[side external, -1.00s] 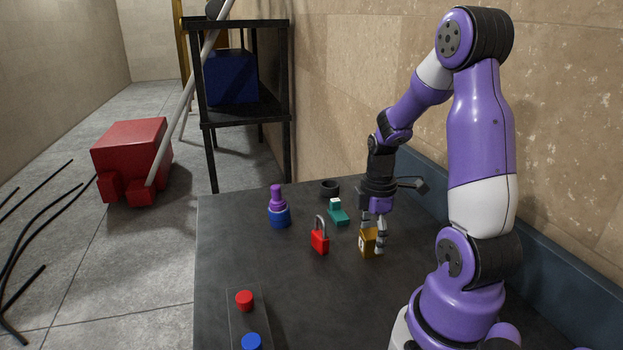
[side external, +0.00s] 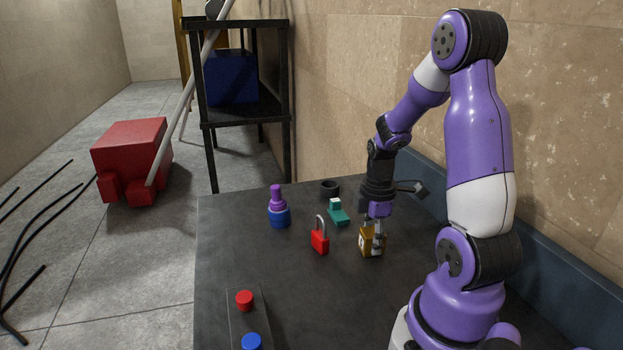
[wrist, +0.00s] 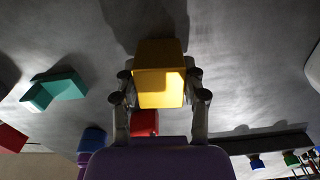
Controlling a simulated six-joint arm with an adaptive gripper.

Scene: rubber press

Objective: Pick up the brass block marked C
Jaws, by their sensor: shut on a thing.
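The brass block (side external: 365,243) is on or just above the dark table, right of the red padlock; I cannot tell if it touches the table. A pale marking shows on its left face, too small to read. My gripper (side external: 373,237) points down over it, with its fingers at the block's sides. In the wrist view the block (wrist: 160,70) appears yellow and sits between the two fingers of my gripper (wrist: 159,88), which is shut on it.
The red padlock (side external: 320,242) stands close left of the block. A teal and white piece (side external: 338,214), a black ring (side external: 330,187) and a purple-and-blue bottle-like object (side external: 279,212) stand farther back. A box with red and blue buttons (side external: 236,318) is at the front left. A wall runs behind my arm.

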